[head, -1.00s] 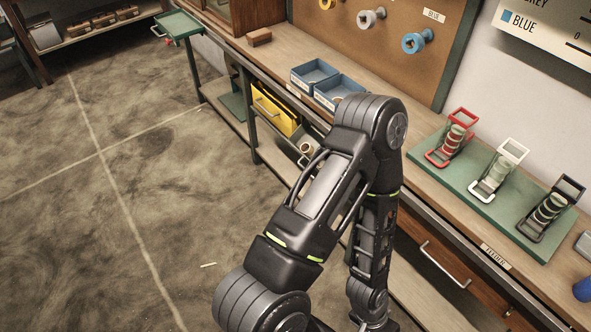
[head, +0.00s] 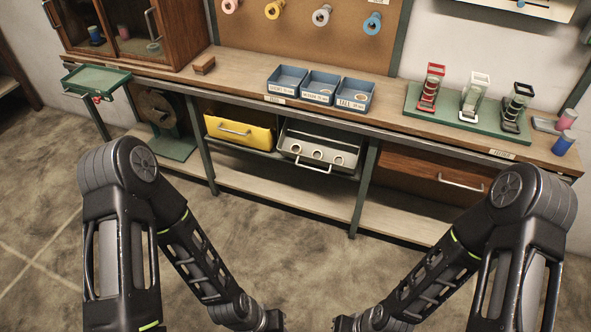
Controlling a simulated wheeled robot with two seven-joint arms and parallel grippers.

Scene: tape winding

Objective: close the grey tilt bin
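The grey tilt bin (head: 319,146) hangs under the workbench, right of the yellow bin. It is tipped outward and open at the top, with a pale handle across its front and several small round rolls showing at it. My two arms come down at the left and right of the head view, their wrists low at the bottom edge, well short of the bin. No fingers of either gripper can be made out. Nothing of mine touches the bin.
The yellow bin (head: 240,132) is beside the grey one, and a wooden drawer (head: 432,172) is to its right. A lower shelf (head: 285,194) runs below. Blue trays (head: 320,88) stand on the bench (head: 390,108). A green side tray (head: 97,80) juts out at left. The floor in front is clear.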

